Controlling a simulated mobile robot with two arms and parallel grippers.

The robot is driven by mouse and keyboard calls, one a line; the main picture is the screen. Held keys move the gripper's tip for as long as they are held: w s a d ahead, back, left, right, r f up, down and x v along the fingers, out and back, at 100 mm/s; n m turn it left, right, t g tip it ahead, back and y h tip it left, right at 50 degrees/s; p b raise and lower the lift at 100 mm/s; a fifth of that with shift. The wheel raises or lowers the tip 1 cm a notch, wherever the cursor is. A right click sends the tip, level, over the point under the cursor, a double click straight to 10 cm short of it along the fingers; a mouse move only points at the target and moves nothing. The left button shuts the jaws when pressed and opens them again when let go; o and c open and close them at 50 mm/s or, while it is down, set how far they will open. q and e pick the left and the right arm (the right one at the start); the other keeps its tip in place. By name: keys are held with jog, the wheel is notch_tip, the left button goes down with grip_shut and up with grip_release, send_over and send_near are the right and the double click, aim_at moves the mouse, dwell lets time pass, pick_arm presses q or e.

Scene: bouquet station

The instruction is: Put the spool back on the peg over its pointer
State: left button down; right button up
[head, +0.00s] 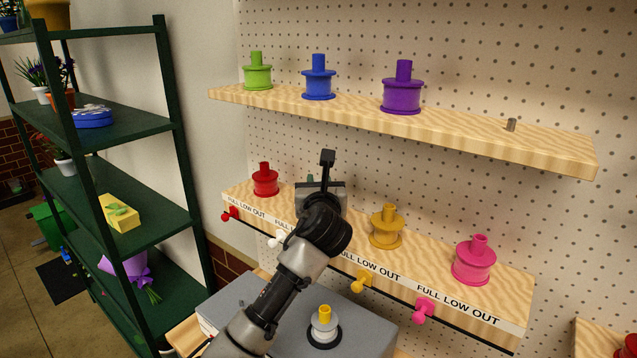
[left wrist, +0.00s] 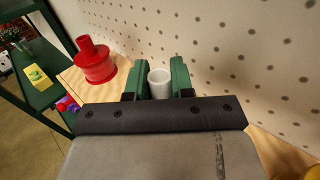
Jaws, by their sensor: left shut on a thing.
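My left gripper (head: 313,181) is over the lower shelf (head: 510,307), between the red spool and the yellow spool. In the left wrist view its green fingers (left wrist: 158,82) are shut on the white neck of the white spool (left wrist: 159,80). The rest of that spool is hidden by the gripper, so I cannot tell whether it touches the shelf or sits around a peg. The white pointer (head: 278,238) sticks out of the shelf's front edge, just below and left of the gripper. My right gripper is not in view.
The red spool (head: 265,181) stands left of my gripper, the yellow spool (head: 386,229) and pink spool (head: 473,262) right.

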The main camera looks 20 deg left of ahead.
pick_arm(q)
jog(key=c, duration=1)
grip_release()
jog(key=shift+f, duration=0.1)
jog(key=shift+s+d, duration=0.1)
jog(key=shift+s, duration=0.1)
jog(key=b+v, duration=0.3)
jog(key=v, duration=0.8)
jog(key=shift+s+d, duration=0.1)
jog(key=shift+s, duration=0.2)
